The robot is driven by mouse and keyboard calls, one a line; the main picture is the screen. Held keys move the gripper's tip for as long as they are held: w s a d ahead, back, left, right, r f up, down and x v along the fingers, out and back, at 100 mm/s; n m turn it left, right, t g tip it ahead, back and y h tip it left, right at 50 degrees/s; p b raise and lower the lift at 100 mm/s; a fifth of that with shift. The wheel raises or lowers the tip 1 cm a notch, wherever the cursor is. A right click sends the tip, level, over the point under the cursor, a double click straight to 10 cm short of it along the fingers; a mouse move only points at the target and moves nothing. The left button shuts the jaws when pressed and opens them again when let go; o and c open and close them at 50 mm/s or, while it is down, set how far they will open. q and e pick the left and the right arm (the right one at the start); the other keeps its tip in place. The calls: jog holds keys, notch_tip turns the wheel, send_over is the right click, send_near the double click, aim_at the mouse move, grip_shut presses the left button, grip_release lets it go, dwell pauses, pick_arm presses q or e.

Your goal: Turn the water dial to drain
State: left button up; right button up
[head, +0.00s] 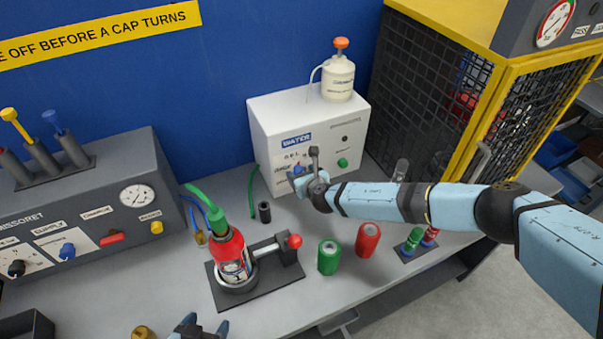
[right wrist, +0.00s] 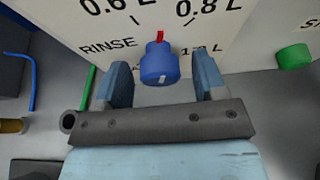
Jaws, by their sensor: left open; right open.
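The water dial is a blue knob (right wrist: 159,64) on the front of the white WATER box (head: 277,116). Its red pointer mark points up, between the printed 0.6 L and 0.8 L. RINSE is printed to its left and a partly covered label to its right; I cannot see a drain label. The knob also shows in the head view (head: 298,169), partly covered. My right gripper (right wrist: 163,82) is open, one finger on each side of the knob, with gaps showing. My left gripper (head: 192,328) is open at the bottom edge of the head view, partly cut off.
A green button (head: 342,163) is right of the dial. A white bottle (head: 338,78) stands on the box. A red extinguisher (head: 231,258) in a holder, a green can (head: 328,258) and a red can (head: 367,239) stand in front. A yellow-framed cage (head: 440,85) is at right.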

jog(key=shift+w+f, duration=0.1)
jog(key=shift+w, duration=0.05)
jog(key=c, duration=0.9)
jog(key=shift+c, duration=0.2)
jog(key=shift+a+n+h, duration=0.1)
jog(key=shift+n+h, duration=0.5)
jog(key=shift+n, duration=0.4)
jog(key=shift+n+t+h, duration=0.8)
jog(key=shift+n, duration=0.6)
